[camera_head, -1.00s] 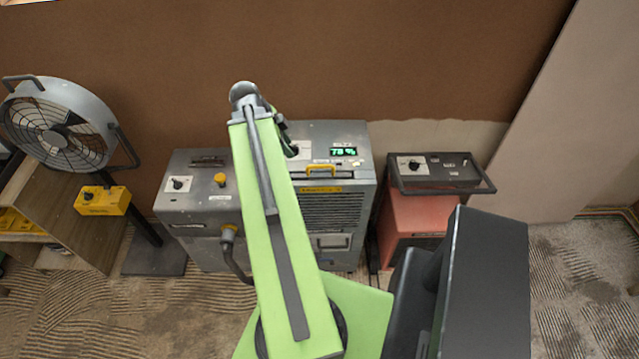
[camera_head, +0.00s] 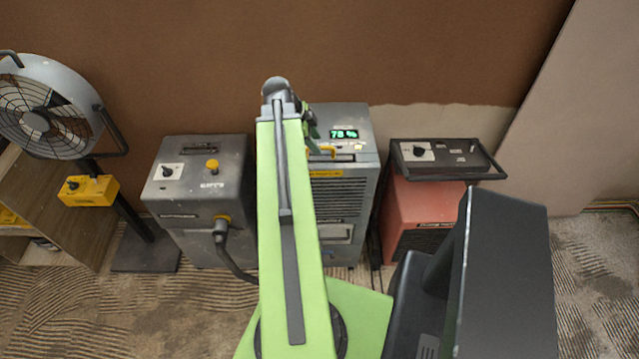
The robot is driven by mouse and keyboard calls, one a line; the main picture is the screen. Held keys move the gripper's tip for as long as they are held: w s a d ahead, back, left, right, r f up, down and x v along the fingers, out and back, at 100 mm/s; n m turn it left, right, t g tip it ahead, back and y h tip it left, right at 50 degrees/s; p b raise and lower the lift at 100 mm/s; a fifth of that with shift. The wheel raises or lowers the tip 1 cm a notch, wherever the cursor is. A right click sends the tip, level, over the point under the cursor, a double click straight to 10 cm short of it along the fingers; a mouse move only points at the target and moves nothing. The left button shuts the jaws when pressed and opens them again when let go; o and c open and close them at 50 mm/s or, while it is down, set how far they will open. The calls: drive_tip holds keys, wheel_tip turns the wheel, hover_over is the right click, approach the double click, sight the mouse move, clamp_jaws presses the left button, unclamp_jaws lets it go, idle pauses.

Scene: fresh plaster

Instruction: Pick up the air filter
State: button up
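No part is clearly recognisable as the air filter. The grey unit (camera_head: 345,200) with a green "78 %" display stands against the brown wall. My gripper (camera_head: 311,125) shows only as a small dark green part beside the arm's far end, over the left of the unit's top. Its fingers are mostly hidden, so I cannot see whether it is open or holds anything. The unit's left side is hidden by my arm.
A grey box (camera_head: 200,200) with a yellow knob and a dark hose (camera_head: 232,262) stands left of the unit. A red machine (camera_head: 420,215) with a black-framed top stands to its right. A fan (camera_head: 45,110) with a yellow control box (camera_head: 88,190) is far left.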

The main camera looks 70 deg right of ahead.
sight(333, 158)
drive_tip(key=b+x, duration=0.4)
drive_tip(key=x, duration=0.1)
drive_tip(key=shift+d+f+b, duration=0.1)
drive_tip(key=shift+f+b, duration=0.15)
drive_tip(key=shift+b, duration=0.1)
drive_tip(key=shift+s+r, duration=0.1)
drive_tip(key=shift+r, duration=0.1)
clamp_jaws()
idle(0.9)
